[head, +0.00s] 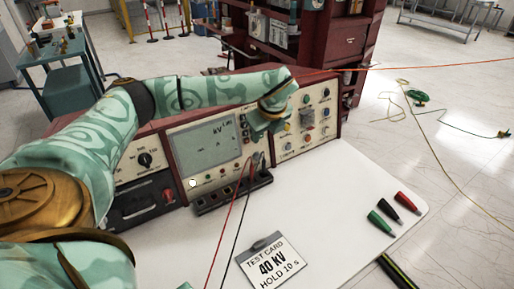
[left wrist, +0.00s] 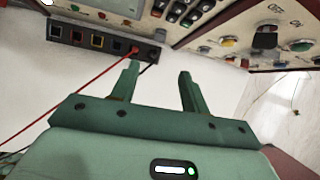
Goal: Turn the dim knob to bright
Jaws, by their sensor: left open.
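The console (head: 160,127) has a lit display (head: 205,144) and a right-hand panel (head: 303,125) with several coloured buttons and knobs. A black knob (head: 145,159) sits on its left section. A larger dark control with a pale plate (head: 307,116) is on the right panel; a dark knob (left wrist: 265,38) also shows in the left wrist view. The labels are too small to tell which is the dim knob. My left gripper (head: 258,157) is in front of the console, between display and right panel. Its fingers (left wrist: 158,78) are apart and empty. My right gripper is not in view.
Red and black leads run from a terminal strip (head: 220,197) across the white table (head: 330,205). A test card (head: 270,262) lies in front. Red, black and green plugs (head: 381,222) lie to the right. A dark red shelf (head: 345,40) stands behind.

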